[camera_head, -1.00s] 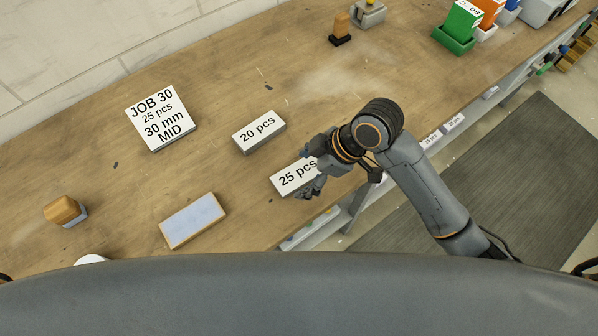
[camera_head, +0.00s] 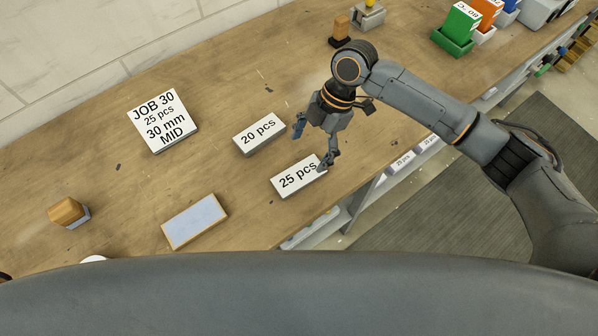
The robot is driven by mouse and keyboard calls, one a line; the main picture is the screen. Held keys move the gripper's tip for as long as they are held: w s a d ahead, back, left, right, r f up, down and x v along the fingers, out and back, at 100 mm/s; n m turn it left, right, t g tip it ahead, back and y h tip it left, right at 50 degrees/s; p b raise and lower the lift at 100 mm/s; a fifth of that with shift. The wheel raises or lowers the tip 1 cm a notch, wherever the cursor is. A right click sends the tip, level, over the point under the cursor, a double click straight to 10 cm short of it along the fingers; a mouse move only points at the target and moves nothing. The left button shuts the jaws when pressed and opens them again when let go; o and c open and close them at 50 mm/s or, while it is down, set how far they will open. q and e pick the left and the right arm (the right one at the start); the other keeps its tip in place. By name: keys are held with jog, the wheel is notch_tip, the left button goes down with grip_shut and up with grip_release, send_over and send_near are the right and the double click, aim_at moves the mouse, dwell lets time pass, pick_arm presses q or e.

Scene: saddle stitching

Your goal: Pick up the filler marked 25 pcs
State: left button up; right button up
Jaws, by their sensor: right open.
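The filler marked 25 pcs (camera_head: 297,177) is a white-topped block with grey sides, lying flat on the wooden bench near its front edge. My right gripper (camera_head: 311,151) is open and empty. Its fingers are spread over the upper right side of this filler, one finger near the filler's right end and the other near the 20 pcs block. I cannot tell whether the right finger touches the filler. The filler marked 20 pcs (camera_head: 259,135) lies just up and left of it. My left gripper is not in view.
A JOB 30 block (camera_head: 162,120) reading 25 pcs, 30 mm, MID lies at the left. A pale blue pad in a wooden frame (camera_head: 194,221) and a wooden-handled block (camera_head: 69,212) lie in front. Coloured bins (camera_head: 455,36) stand at the back right.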

aim_at(300, 175)
jog(key=shift+x, duration=1)
jog(key=shift+s+a+f+p, duration=0.1)
jog(key=shift+s+f+p, duration=0.1)
jog(key=shift+f+p, duration=0.35)
jog(key=x, duration=0.1)
jog(key=p+x, duration=0.1)
jog(key=x, duration=0.1)
jog(key=shift+s+f, duration=0.1)
jog(key=shift+f, duration=0.7)
jog(key=c, duration=1.1)
